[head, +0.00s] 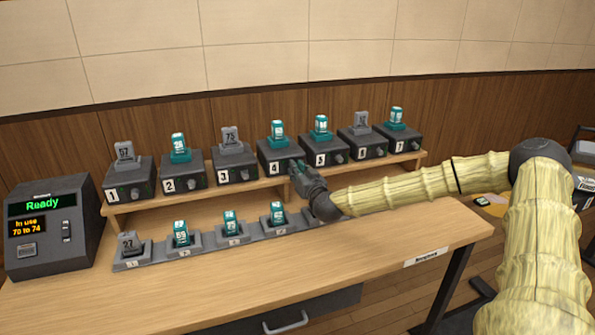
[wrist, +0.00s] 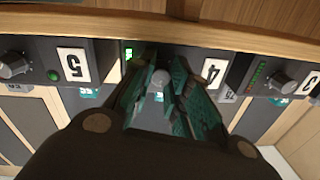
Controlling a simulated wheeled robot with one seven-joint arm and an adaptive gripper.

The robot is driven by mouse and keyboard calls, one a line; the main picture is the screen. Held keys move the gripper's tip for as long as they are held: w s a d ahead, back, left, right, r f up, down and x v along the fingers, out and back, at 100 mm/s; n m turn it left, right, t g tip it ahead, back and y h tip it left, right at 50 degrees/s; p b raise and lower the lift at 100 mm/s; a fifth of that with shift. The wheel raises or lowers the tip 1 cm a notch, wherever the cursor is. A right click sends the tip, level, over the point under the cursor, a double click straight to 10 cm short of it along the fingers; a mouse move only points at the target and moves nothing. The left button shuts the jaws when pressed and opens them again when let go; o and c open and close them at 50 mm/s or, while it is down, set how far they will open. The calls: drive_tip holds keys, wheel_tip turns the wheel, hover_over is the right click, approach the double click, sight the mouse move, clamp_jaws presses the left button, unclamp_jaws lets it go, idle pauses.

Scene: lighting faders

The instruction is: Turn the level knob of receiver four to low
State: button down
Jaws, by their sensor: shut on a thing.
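Receiver four (head: 274,151) is a dark grey box on the raised shelf, with a white "4" label and a teal pack standing in its top. My gripper (head: 298,168) is at the right part of its front, where it hides the knob in the head view. In the wrist view, which is upside down, the teal-padded fingers of my gripper (wrist: 160,84) are closed around the grey level knob (wrist: 160,77) beside the "4" label (wrist: 212,72). A small green light shows near the fingers. The knob's pointer is not readable.
Receiver five (head: 322,148) stands close to the right and receiver three (head: 233,164) to the left. A row of charging cradles with packs (head: 230,228) lies on the desk below the shelf. A grey console (head: 48,235) reading "Ready" stands at the left. The front desk top is clear.

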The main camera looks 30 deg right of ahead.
drive_tip(key=shift+r+n+p, duration=0.15)
drive_tip(key=shift+n+p, duration=2.65)
drive_tip(key=shift+p, duration=0.6)
drive_tip(key=shift+g, duration=0.3)
drive_tip(key=c, duration=1.3)
unclamp_jaws()
